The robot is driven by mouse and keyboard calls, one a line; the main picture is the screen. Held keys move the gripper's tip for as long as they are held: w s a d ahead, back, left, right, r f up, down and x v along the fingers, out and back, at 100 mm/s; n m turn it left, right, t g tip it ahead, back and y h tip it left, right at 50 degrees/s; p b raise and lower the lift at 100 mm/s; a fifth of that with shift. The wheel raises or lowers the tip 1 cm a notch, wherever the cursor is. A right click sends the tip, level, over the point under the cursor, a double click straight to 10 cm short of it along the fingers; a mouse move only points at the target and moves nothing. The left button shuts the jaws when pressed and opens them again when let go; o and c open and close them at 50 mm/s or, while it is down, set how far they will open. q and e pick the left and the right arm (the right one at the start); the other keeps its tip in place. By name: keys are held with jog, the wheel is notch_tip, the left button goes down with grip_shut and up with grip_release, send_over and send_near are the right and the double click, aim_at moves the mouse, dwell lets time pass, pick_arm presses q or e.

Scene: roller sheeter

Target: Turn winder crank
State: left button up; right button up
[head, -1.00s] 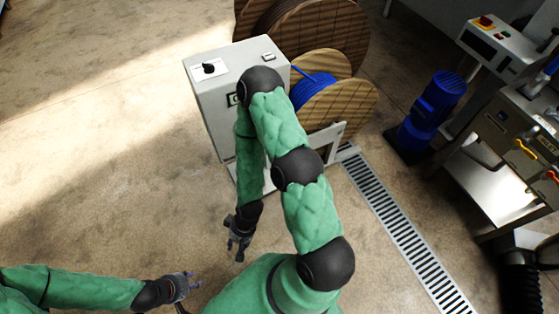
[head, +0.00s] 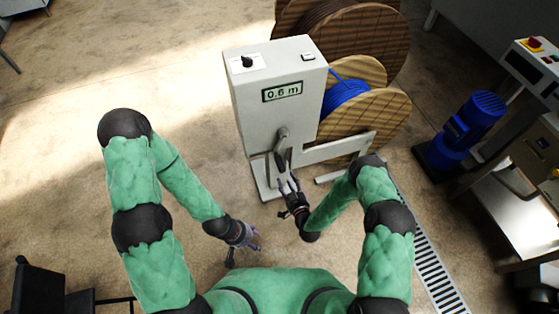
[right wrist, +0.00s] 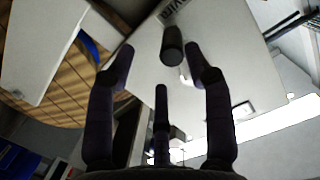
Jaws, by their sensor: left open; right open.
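The winder (head: 277,100) is a light grey box on a base, and its display (head: 282,92) reads 0.6 m. Its crank (head: 282,138) is on the face toward me, below the display. My right gripper (head: 288,184) is open just below the crank, pointing up at it. In the right wrist view the dark round crank handle (right wrist: 172,46) lies between the spread fingertips of the right gripper (right wrist: 160,62), with gaps on both sides. My left gripper (head: 254,240) is open and empty above the floor, below and left of the winder.
A wooden reel with blue cable (head: 346,96) sits at the winder's right side. A larger wooden reel (head: 380,35) stands behind it. A blue motor (head: 472,120) and a bench are at the right, beyond a floor grate (head: 430,270). The floor left of the winder is clear.

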aim_at(278, 160)
jog(key=shift+w+a+r+t, duration=0.25)
jog(key=shift+a+r+t, duration=0.15)
jog(key=shift+t, duration=0.4)
jog(key=b+x, duration=0.3)
jog(key=x, duration=0.5)
jog(key=shift+w+a, duration=0.15)
jog(key=shift+w, duration=0.25)
jog(key=shift+w+a+r, duration=0.1)
jog(key=shift+w+a, duration=0.1)
jog(key=shift+w, duration=0.5)
grip_shut()
